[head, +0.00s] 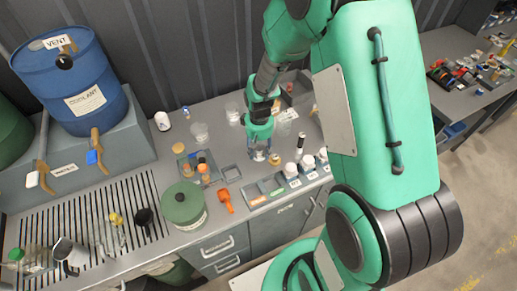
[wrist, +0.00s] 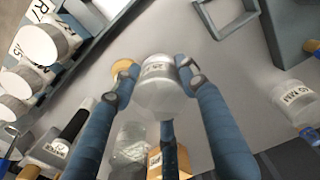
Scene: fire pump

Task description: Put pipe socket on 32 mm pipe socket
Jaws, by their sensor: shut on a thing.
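My gripper (head: 259,150) is low over the middle of the grey bench in the head view. In the wrist view its blue fingers (wrist: 155,85) are closed around a whitish, round, labelled piece (wrist: 158,92), seen nearly end-on. Its label is too blurred to read, and I cannot tell if its underside touches the bench. Another pale labelled piece (wrist: 293,97), with print ending in "MM", stands apart to the right in the wrist view. I cannot tell which piece is the 32 mm pipe socket.
White-topped containers (head: 291,170) line the bench's front edge. A dark cylinder (wrist: 76,124) and small yellow-topped item (wrist: 122,67) are close by. An empty square frame (head: 231,174) lies left of the gripper. A green drum (head: 184,204) and orange item (head: 224,200) stand farther left.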

